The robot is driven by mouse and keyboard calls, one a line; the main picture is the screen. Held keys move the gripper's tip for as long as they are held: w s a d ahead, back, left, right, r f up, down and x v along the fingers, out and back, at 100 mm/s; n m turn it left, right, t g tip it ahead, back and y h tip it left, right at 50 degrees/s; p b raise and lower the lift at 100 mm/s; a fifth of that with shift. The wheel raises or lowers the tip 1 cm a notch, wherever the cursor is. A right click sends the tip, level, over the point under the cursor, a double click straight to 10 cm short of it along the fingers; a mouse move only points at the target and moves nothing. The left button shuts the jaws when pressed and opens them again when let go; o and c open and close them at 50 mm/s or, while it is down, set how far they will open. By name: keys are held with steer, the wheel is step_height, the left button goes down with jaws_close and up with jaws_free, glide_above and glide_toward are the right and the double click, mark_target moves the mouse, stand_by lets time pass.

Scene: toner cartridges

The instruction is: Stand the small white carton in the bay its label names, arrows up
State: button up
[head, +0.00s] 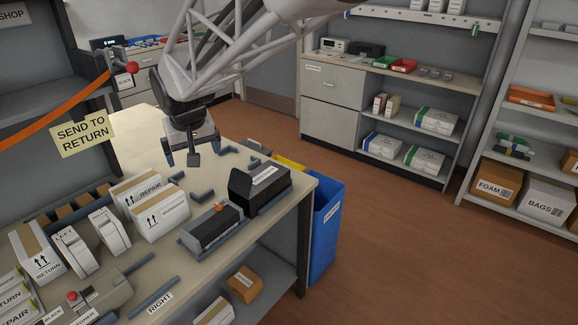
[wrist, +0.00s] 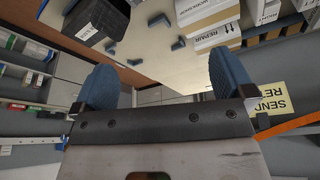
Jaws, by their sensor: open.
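My gripper (head: 193,153) is open and empty above the back of the table. Its two blue fingers also show apart in the wrist view (wrist: 165,80). Several white cartons with up arrows stand at the left: one marked REPAIR (head: 132,182), one in front of it (head: 162,218) with small print, and one marked RETURN (head: 40,252). In the wrist view, a white carton (wrist: 208,18) reads WORKSHOP and the REPAIR carton (wrist: 215,40) is beside it. I cannot tell which is the small one. Blue corner brackets (head: 203,194) lie on the tabletop. A yellow sign (head: 82,134) reads SEND TO RETURN.
Black cartridges (head: 262,186) and (head: 212,230) sit in blue holders near the table's right side. White cartridge-like units (head: 75,252) stand at the left. A grey device (head: 98,292) with a red knob is in front. A blue bin (head: 325,225) stands beyond the right edge.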

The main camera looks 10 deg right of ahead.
steer(key=s+d+r+m, duration=0.1)
steer(key=s+d, duration=0.2)
steer(key=d, duration=0.4)
steer(key=s+d+m, duration=0.1)
steer(key=s+d, duration=0.2)
steer(key=d, duration=0.3)
steer(key=s+d+f+m, duration=0.1)
steer(key=s+d+f, duration=0.1)
steer(key=s+d, duration=0.7)
steer(key=s+d+f+m+h, duration=0.1)
steer(key=s+d+f, duration=0.1)
steer(key=s+d, duration=0.8)
steer(key=s, duration=0.3)
steer(key=shift+d+f+m+g, duration=0.15)
steer(key=shift+f+m+g, duration=0.1)
steer(key=shift+m+g, duration=0.15)
steer(key=shift+w, duration=0.1)
